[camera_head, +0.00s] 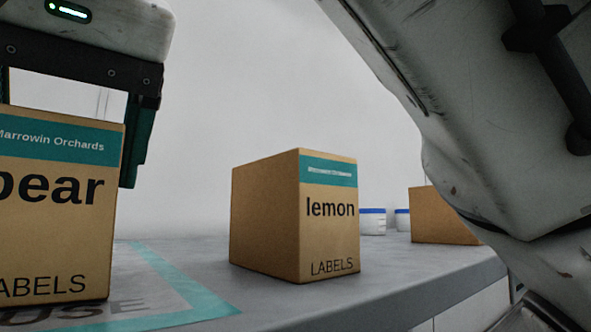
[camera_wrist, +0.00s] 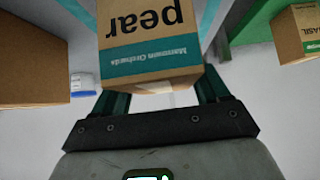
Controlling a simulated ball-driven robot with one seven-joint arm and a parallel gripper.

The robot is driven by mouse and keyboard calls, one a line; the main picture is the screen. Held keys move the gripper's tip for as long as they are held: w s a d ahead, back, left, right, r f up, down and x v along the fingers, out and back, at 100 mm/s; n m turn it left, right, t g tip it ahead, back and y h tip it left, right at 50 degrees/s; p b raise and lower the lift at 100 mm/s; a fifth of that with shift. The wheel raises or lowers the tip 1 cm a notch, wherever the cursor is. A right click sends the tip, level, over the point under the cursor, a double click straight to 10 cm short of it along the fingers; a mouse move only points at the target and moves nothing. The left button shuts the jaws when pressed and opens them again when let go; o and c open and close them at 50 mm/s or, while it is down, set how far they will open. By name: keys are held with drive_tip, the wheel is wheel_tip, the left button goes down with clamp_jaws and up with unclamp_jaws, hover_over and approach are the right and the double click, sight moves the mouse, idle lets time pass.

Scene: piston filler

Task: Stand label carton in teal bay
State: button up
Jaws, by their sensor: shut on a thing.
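My gripper (camera_wrist: 160,84) is shut on the pear label carton (camera_wrist: 150,40), with one finger at each side of it. In the head view the pear carton (camera_head: 55,205) is upright at the left edge, partly cut off, with my gripper above and around it. The teal bay is a teal-outlined area on the table (camera_head: 205,312), with partly hidden lettering ending in "USE". The carton's lower end overlaps the bay in the head view. I cannot tell whether it touches the table. Teal lines (camera_wrist: 207,22) also show beside the carton in the wrist view.
A lemon carton (camera_head: 295,215) stands right of the bay, just outside its line. Another carton (camera_head: 440,215) and blue-lidded white tubs (camera_head: 372,222) are farther back. In the wrist view a basil carton (camera_wrist: 298,32) is by a green surface (camera_wrist: 238,35). The table's edge runs at right.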

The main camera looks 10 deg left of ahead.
drive_tip(key=o, duration=1.3)
drive_tip(key=shift+f, duration=0.1)
drive_tip(key=shift+s+d+r, duration=0.1)
drive_tip(key=shift+d+r, duration=0.05)
drive_tip(key=shift+r, duration=0.25)
drive_tip(key=p+v, duration=0.3)
drive_tip(key=v, duration=0.8)
drive_tip(key=shift+s+d, duration=0.15)
